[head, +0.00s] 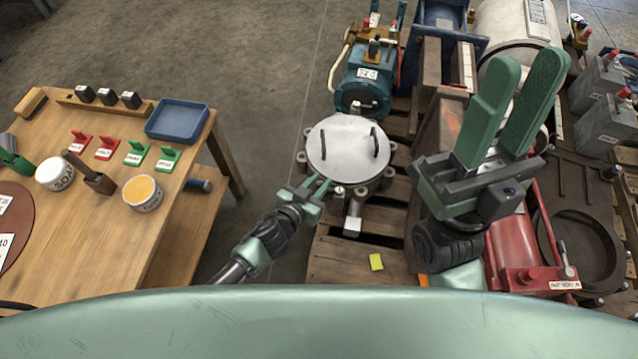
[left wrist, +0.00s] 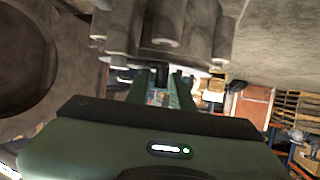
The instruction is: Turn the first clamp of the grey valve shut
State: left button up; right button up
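The grey valve (head: 340,150) stands on a wooden pallet in the middle of the head view. It has a round pale lid with two dark handles and several lugs around its rim. Which lug is the first clamp I cannot tell. My left gripper (head: 323,183) is at the valve's near left edge, its two green fingers slightly apart. In the left wrist view, the left gripper (left wrist: 160,80) has a small dark part between or just beyond its fingers, below the valve's grey lugs (left wrist: 160,25); contact is unclear. My right gripper (head: 528,75) is raised at the right, open and empty.
A wooden table (head: 100,235) at the left holds a blue tray (head: 178,120), red and green brackets and tubs. A teal motor (head: 366,80) stands behind the valve. Red machinery (head: 520,245) and grey boxes (head: 605,125) crowd the right.

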pick_arm(q)
jog(key=shift+w, duration=0.1)
grip_shut()
